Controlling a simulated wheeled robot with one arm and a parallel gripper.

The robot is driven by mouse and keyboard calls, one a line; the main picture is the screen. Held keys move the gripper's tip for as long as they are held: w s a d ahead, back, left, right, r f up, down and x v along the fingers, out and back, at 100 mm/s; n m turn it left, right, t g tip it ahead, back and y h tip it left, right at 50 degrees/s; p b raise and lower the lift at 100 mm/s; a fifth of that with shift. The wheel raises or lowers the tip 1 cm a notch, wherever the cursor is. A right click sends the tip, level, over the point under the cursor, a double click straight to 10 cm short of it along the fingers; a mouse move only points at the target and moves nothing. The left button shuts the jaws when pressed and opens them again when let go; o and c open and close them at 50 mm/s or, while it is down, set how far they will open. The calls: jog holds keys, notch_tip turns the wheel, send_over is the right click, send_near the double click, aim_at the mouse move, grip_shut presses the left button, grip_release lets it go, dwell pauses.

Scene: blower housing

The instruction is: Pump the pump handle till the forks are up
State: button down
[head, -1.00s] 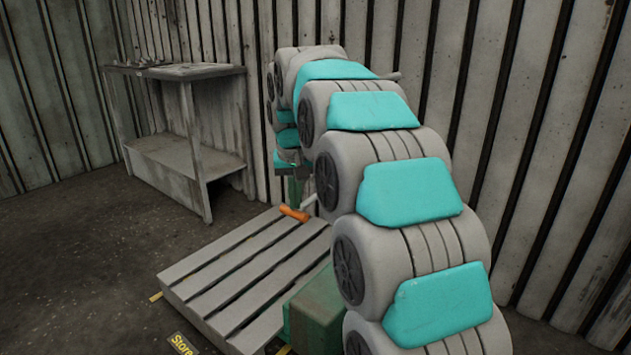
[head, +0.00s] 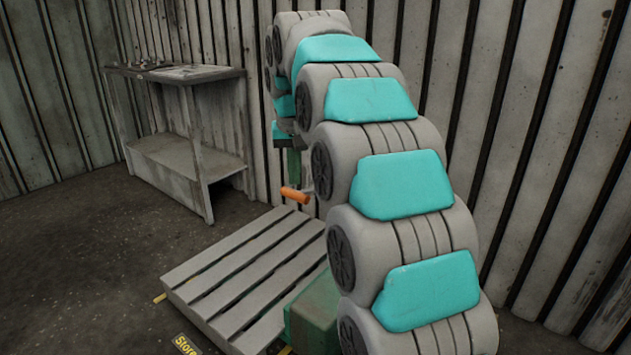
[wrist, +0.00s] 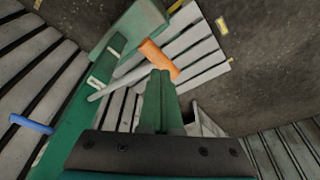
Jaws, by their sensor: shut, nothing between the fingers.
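The pump handle is a pale lever with an orange grip (head: 294,195). It sticks out left of my arm, above the pallet's far end. In the wrist view the orange grip (wrist: 158,58) lies just past the fingertips of my gripper (wrist: 160,75), and the grey lever runs left from it. My gripper is shut and empty; in the head view its green fingers (head: 293,170) point down at the grip. I cannot tell whether they touch it. A green housing (head: 313,315) stands by the pallet, partly behind my arm. The forks are not visible.
A slatted grey pallet (head: 245,270) lies low on the floor. A worn workbench (head: 180,150) stands at the back left. A corrugated wall runs close behind my arm. A blue handle (wrist: 31,124) shows in the wrist view. The floor at left is clear.

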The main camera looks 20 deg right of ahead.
notch_tip(320, 180, down, 12)
jog(key=b, duration=0.5)
notch_tip(320, 180, up, 12)
jog(key=p, duration=0.6)
jog(key=shift+r, duration=0.25)
jog(key=shift+f, duration=0.1)
notch_tip(320, 180, down, 12)
jog(key=b, duration=0.6)
notch_tip(320, 180, up, 12)
jog(key=p, duration=0.5)
jog(key=shift+w+r+p, duration=0.1)
jog(key=shift+r+p, duration=0.1)
jog(key=shift+p, duration=0.2)
